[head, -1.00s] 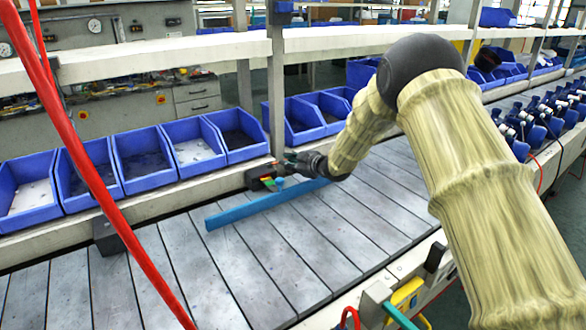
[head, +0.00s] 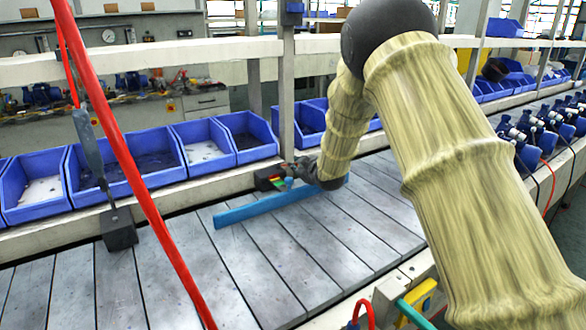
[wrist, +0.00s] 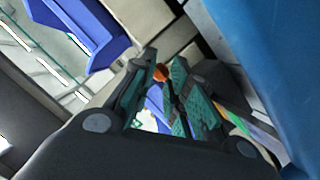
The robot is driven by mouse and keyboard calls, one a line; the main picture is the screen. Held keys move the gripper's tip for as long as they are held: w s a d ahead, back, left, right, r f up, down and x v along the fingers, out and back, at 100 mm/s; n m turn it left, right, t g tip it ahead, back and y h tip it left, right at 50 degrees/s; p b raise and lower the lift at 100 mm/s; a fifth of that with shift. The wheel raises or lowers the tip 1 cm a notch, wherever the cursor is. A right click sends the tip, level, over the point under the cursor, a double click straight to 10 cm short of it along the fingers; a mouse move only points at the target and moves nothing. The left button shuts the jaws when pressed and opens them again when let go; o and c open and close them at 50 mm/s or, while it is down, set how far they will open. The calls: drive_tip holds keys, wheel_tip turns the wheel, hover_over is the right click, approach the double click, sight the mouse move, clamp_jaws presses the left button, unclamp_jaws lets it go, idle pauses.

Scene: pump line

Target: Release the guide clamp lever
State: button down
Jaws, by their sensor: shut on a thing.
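My gripper (head: 292,172) is at the far rail, beside the dark clamp block (head: 265,180) with coloured marks, past the middle of the belt. In the wrist view my gripper (wrist: 165,100) has its green-padded fingers shut on a slim part, which I take for the guide clamp lever; it is mostly hidden between them. An orange tip (wrist: 160,72) shows at the fingers. The blue guide rail (head: 265,207) lies across the slats beside it and fills the right of the wrist view (wrist: 265,60). A second dark block (head: 118,230) at left carries an upright, left-leaning grey lever (head: 92,150).
Blue bins (head: 200,148) line the far side behind the rail. A red hose (head: 120,150) crosses the left foreground. Blue pumps (head: 545,125) stand at the right. The slatted belt (head: 270,255) in front is clear.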

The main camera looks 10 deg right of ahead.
drive_tip(key=shift+a+r, duration=0.15)
drive_tip(key=shift+a, duration=0.05)
drive_tip(key=c, duration=1.3)
unclamp_jaws()
drive_tip(key=shift+a, duration=0.15)
drive_tip(key=shift+c, duration=0.2)
drive_tip(key=shift+d, duration=0.3)
drive_tip(key=v, duration=1.1)
drive_tip(key=shift+s, duration=0.4)
drive_tip(key=shift+d, duration=0.1)
